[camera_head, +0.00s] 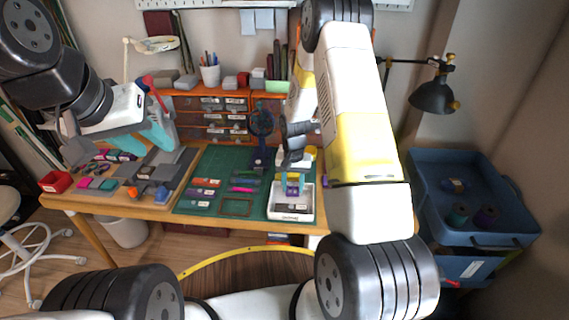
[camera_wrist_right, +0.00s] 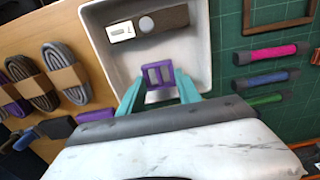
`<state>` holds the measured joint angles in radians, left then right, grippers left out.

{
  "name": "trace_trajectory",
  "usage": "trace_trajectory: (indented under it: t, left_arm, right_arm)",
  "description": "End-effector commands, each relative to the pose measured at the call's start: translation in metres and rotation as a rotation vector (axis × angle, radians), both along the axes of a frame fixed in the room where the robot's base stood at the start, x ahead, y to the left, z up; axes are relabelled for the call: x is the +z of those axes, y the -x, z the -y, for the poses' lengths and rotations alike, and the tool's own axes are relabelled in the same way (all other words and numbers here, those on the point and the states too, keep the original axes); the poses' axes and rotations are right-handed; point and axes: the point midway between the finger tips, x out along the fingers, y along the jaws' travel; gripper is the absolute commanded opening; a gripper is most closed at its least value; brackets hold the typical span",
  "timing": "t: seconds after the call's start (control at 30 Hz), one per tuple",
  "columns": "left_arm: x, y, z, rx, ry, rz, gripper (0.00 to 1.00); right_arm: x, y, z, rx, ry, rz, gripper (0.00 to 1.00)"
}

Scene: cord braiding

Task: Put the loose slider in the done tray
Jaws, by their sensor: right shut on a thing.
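My right gripper (camera_wrist_right: 159,88) has its teal fingers shut on a small purple slider (camera_wrist_right: 158,70) with slots. It holds the slider over the white tray (camera_wrist_right: 105,50), at the side nearest the hand. In the head view the right gripper (camera_head: 292,182) is over the same white tray (camera_head: 273,209) at the front of the green mat. The tray's front label is too small to read. Whether the slider touches the tray floor is not clear. My left gripper (camera_head: 158,130) is at the left over the table, its teal fingers apart, with no slider seen in it.
A brown strap piece with a pale tag (camera_wrist_right: 150,22) lies in the tray. Coloured rolls (camera_wrist_right: 268,77) lie on the mat beside it, and bundled cords (camera_wrist_right: 62,72) on the wood opposite. An orange drawer unit (camera_head: 212,105) stands behind. A blue bin (camera_head: 480,165) is at the right.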

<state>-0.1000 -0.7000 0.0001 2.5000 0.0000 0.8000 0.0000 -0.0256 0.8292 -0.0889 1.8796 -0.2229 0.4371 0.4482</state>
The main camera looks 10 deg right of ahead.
Motion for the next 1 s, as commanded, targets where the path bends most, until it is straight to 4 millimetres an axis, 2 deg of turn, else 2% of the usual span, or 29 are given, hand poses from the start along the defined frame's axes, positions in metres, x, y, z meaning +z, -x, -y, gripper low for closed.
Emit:
trace_trajectory:
  t: [0.2,1.0]
  left_arm:
    - [0.000,0.000,0.000,0.000,0.000,0.000,0.36]
    - [0.000,0.000,0.000,0.000,0.000,0.000,0.36]
  right_arm:
    - [-0.008,0.000,0.000,0.000,0.000,0.000,0.11]
    - [-0.014,0.000,0.000,0.000,-0.001,0.001,0.11]
